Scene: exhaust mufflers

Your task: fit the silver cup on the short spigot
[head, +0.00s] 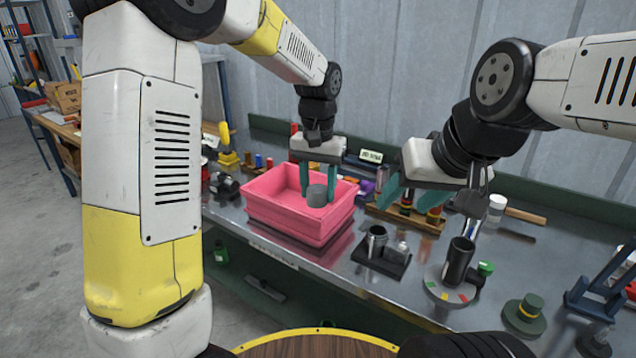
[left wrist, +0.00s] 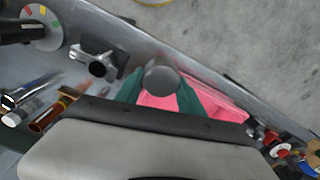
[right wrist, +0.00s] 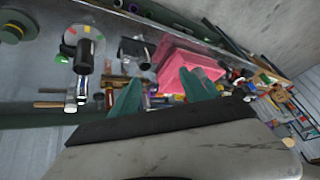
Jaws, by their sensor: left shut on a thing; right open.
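My left gripper (head: 318,183) is shut on a grey silver cup (head: 317,196) and holds it over the pink bin. The cup also shows between the green fingers in the left wrist view (left wrist: 161,80). A black base (head: 381,262) on the bench, right of the bin, carries a taller upright metal tube (head: 376,239) and a lower silver piece (head: 397,250). I cannot tell for sure which is the short spigot. The base also shows in the left wrist view (left wrist: 97,55). My right gripper (head: 405,207) is open and empty above the bench, right of the bin.
The pink bin (head: 275,222) stands under the cup. A dark cylinder (head: 459,261) stands upright on a round plate with coloured marks (head: 436,284). A green stepped piece (head: 525,310) is at the right. A wooden rack (head: 405,217) of small parts lies behind the black base.

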